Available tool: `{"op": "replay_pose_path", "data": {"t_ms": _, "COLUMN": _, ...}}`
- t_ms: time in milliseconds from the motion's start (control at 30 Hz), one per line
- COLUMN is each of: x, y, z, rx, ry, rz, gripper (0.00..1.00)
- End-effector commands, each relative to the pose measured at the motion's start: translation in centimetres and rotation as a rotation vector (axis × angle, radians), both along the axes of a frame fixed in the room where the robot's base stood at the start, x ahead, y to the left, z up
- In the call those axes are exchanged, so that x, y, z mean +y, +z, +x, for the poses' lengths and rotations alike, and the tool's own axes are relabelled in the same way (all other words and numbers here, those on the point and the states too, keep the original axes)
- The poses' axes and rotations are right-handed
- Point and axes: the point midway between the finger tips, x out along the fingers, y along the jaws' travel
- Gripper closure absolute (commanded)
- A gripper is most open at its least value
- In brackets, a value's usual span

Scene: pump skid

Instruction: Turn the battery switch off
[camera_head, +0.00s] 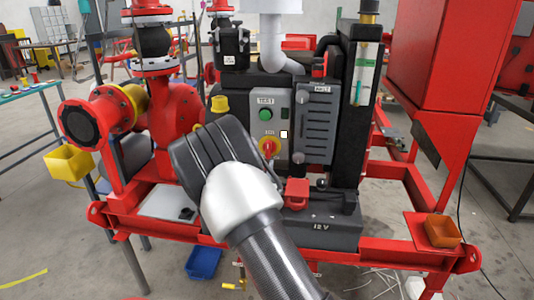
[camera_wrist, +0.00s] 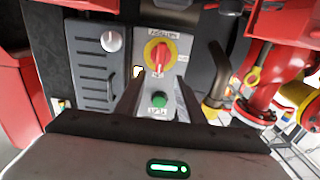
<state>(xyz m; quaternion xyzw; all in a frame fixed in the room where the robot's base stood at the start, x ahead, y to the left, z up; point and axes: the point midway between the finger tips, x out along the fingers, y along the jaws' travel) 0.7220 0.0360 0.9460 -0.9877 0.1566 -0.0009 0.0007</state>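A grey control panel (camera_head: 283,105) carries a red rotary knob on a yellow disc (camera_head: 268,147), below a green button (camera_head: 265,114). In the wrist view, turned upside down, the knob (camera_wrist: 157,56) stands above the green button (camera_wrist: 159,100). A red part (camera_head: 297,191) sits on top of the dark battery box (camera_head: 318,232) marked 12 V; I cannot tell which of the two is the battery switch. My gripper (camera_wrist: 160,88) is open and empty, its fingers either side of the green button in the picture, apart from the knob. In the head view my wrist hides the fingertips.
Red pipework with a flange (camera_head: 98,120) is at left.

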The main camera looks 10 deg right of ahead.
Motion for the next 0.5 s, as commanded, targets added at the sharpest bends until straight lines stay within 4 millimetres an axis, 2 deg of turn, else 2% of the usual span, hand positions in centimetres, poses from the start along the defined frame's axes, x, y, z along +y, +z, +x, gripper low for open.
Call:
{"op": "replay_pose_path", "data": {"t_ms": 100, "x": -1.0, "y": -0.1, "z": 2.6, "rx": -0.002, "ry": -0.002, "rz": -0.001, "gripper": 0.65}}
{"op": "replay_pose_path", "data": {"t_ms": 300, "x": -2.2, "y": -0.1, "z": 6.5, "rx": -0.001, "ry": -0.001, "rz": 0.000, "gripper": 0.65}}
{"op": "replay_pose_path", "data": {"t_ms": 500, "x": -3.0, "y": -0.1, "z": 8.9, "rx": 0.000, "ry": -0.001, "rz": 0.000, "gripper": 0.65}}
